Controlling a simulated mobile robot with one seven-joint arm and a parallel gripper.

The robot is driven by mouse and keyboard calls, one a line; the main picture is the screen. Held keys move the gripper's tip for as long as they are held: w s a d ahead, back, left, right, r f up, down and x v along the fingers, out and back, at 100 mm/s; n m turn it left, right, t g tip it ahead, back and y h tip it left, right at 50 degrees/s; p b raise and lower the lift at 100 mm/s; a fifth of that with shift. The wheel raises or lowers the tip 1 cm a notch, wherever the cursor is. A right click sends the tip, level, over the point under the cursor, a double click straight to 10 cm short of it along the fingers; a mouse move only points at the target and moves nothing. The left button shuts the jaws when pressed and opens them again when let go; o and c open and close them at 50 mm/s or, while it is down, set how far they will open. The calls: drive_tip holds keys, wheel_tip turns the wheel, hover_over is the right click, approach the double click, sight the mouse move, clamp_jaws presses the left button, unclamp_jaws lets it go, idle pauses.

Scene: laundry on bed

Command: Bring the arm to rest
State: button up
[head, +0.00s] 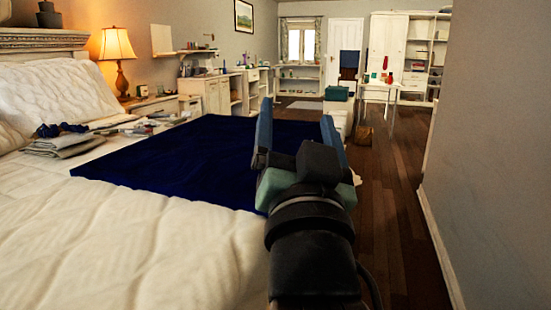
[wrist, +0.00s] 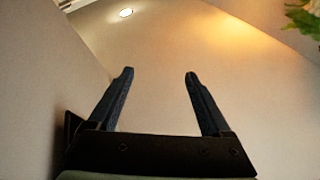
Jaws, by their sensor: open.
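My gripper (head: 296,116) is raised at the middle of the head view, in front of the right edge of the bed. Its two blue fingers are spread apart with nothing between them. In the wrist view my gripper (wrist: 158,74) is also open and empty, facing bare wall and ceiling. My dark arm reaches up from the bottom of the head view and hides part of the bed's right side.
A bed (head: 120,240) with a dark blue cloth (head: 190,155) fills the left. Folded laundry (head: 68,145) lies near the pillow (head: 55,95). A wall (head: 495,140) stands close on the right. Wooden floor (head: 395,215) lies free between. A lamp (head: 116,48) stands behind the bed.

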drive_tip(key=s+a+r+n+t+p, duration=0.3)
drive_tip(key=s+r+n+t, duration=0.15)
drive_tip(key=s+r, duration=1.05)
wheel_tip(320, 180, up, 36)
drive_tip(key=w+p, duration=0.1)
drive_tip(key=p, duration=3.6)
drive_tip(key=shift+w+r+m, duration=0.25)
drive_tip(key=shift+w+m, duration=0.1)
drive_tip(key=shift+m, duration=0.1)
drive_tip(key=shift+d+t, duration=0.1)
drive_tip(key=shift+t, duration=0.15)
